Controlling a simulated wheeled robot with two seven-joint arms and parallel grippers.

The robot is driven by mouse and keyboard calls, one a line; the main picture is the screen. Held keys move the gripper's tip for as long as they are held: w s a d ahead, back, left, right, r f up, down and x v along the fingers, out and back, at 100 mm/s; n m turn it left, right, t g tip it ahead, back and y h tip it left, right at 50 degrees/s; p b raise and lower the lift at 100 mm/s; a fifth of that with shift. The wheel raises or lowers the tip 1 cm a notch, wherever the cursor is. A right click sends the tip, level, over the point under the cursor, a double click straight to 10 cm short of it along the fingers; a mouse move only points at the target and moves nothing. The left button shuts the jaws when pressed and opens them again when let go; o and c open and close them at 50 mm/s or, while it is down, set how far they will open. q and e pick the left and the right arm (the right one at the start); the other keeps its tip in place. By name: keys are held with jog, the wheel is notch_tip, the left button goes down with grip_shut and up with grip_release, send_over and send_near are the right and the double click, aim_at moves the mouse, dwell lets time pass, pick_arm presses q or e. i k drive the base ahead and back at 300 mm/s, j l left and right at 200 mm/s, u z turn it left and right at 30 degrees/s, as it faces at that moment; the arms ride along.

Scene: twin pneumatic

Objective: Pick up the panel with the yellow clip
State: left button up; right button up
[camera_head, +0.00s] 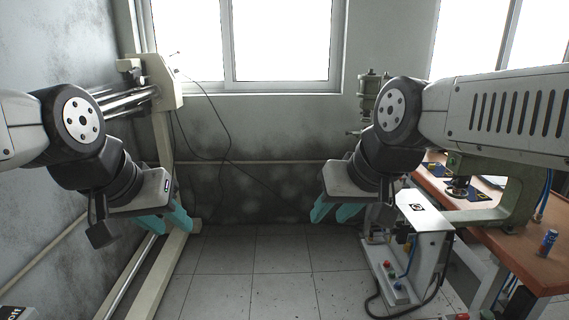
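No panel with a clearly visible yellow clip can be made out. Two small dark blue flat pieces lie on the brown workbench at right, one further back (433,170) and one nearer (470,193); they are too small to tell if either has a yellow clip. My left gripper (166,221) hangs at left over the floor, its teal fingers apart with nothing between them. My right gripper (334,211) hangs right of centre, left of the bench, its teal fingers also apart and empty.
A white machine with buttons (425,255) stands left of the bench. A beige frame with rails (160,150) stands at left. The tiled floor (255,270) between is clear.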

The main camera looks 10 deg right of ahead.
aim_at(439, 170)
jog(key=i+z, duration=0.1)
jog(key=i, duration=0.9)
jog(key=i+j+z, duration=0.15)
jog(key=i, duration=0.9)
jog(key=i+z, duration=0.7)
jog(key=i+j+z, duration=0.15)
jog(key=i+z, duration=0.4)
jog(key=z, duration=0.2)
jog(key=i+z, duration=0.25)
jog(key=z, duration=0.2)
jog(key=i+j+z, duration=0.1)
jog(key=i+z, duration=0.15)
jog(key=z, duration=0.25)
